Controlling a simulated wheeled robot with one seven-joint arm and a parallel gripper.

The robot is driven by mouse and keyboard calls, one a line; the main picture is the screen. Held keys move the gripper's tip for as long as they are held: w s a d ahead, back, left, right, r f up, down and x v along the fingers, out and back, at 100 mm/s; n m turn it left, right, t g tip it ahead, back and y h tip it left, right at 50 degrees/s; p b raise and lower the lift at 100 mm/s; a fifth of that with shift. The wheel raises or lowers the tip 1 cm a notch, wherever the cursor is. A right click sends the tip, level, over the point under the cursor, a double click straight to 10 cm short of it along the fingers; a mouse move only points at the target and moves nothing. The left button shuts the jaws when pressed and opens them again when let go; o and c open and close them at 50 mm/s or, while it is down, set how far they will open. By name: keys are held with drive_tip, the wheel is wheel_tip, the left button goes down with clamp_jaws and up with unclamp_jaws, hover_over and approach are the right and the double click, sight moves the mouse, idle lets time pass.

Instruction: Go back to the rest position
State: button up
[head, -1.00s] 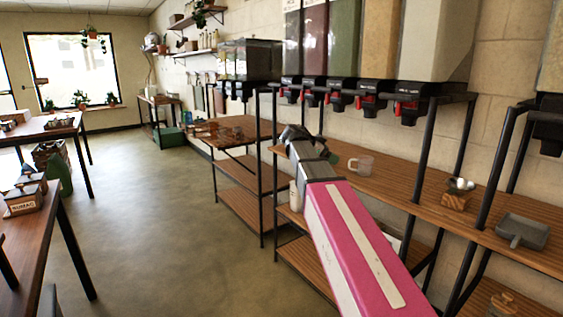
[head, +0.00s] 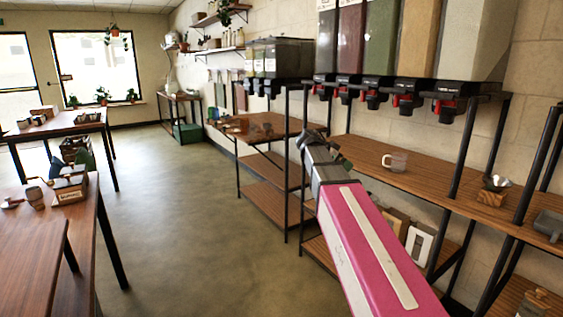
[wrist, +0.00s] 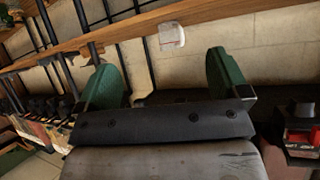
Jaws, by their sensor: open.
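My gripper (wrist: 165,85) is open and empty in the wrist view, with its two green fingers spread apart. In the head view my pink arm reaches forward from the lower right, and my gripper (head: 325,145) is at its far end, in front of the wooden shelf (head: 365,150) under the dispensers. Its fingers are mostly hidden there behind my wrist. A clear mug (head: 396,162) stands on the shelf, to the right of my gripper and apart from it. The mug (wrist: 171,35) also shows in the wrist view, beyond the fingers.
Dispensers with black and red spouts (head: 405,100) hang above the shelf. A metal scoop on a wooden block (head: 492,192) stands further right. A table with a labelled box (head: 70,188) is at the left. The floor (head: 185,220) between is clear.

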drive_tip(key=s+a+f+n+g+y, duration=0.1)
drive_tip(key=s+f+n+y, duration=0.2)
drive_tip(key=f, duration=0.9)
drive_tip(key=s+a+f+n+g+y, duration=0.1)
drive_tip(key=s+f+n+y, duration=0.3)
drive_tip(key=s+f+n, duration=0.3)
drive_tip(key=s+a+f+n+g+y, duration=0.1)
drive_tip(key=s+a+f+n+y, duration=0.1)
drive_tip(key=s+f, duration=0.9)
wheel_tip(320, 180, down, 6)
drive_tip(key=n+y, duration=0.1)
drive_tip(key=n, duration=0.1)
drive_tip(key=shift+s+f+n+g+y, duration=0.2)
drive_tip(key=shift+s+n+g+y, duration=0.1)
drive_tip(key=shift+s+n+y, duration=0.1)
